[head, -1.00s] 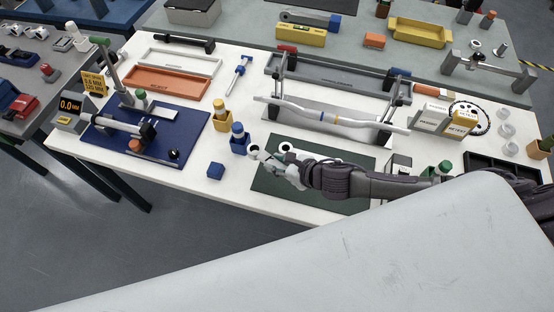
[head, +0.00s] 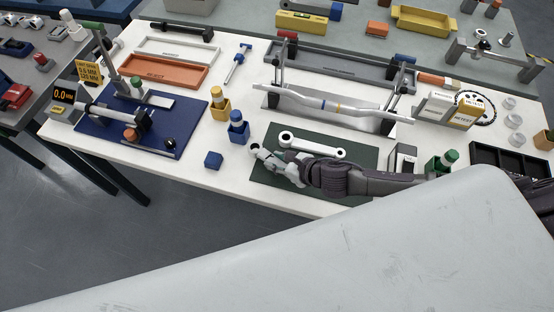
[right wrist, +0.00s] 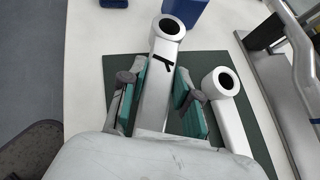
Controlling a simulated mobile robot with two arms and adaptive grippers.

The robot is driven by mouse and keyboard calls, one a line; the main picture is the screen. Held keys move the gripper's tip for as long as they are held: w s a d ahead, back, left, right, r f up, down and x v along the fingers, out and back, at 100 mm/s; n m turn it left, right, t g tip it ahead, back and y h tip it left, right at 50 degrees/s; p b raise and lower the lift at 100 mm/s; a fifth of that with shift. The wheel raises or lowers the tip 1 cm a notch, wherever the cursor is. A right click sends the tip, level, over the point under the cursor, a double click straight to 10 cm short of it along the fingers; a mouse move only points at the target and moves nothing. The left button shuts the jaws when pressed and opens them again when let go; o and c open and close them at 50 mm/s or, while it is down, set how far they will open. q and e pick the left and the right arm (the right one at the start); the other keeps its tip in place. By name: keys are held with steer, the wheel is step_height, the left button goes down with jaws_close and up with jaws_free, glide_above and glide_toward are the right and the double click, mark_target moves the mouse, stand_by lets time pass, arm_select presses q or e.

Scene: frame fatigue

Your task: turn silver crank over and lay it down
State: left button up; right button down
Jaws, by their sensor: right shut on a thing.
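A silver crank with a black Y-shaped mark (right wrist: 158,82) lies between the teal pads of my right gripper (right wrist: 153,92), which is shut on it. Its ringed end points away from the gripper in the right wrist view. In the head view my right gripper (head: 270,160) is over the left part of the green mat (head: 355,158), and only a small ringed end of the held crank (head: 256,147) shows. Whether this crank touches the mat cannot be told. A second silver crank (head: 315,146) lies on the mat, behind the gripper, with a ring at its left end.
A blue cube (head: 213,160) and a blue bin with a bottle (head: 238,131) stand left of the mat. A metal stand with a bent bar (head: 325,105) is behind it. A black tray (head: 497,160) is at the right. White table shows between the cube and the mat.

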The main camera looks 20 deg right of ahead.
steer(key=shift+f+b, duration=0.5)
steer(key=shift+f, duration=0.2)
steer(key=c, duration=0.7)
jaws_free()
steer(key=shift+c, duration=0.2)
steer(key=v, duration=1.2)
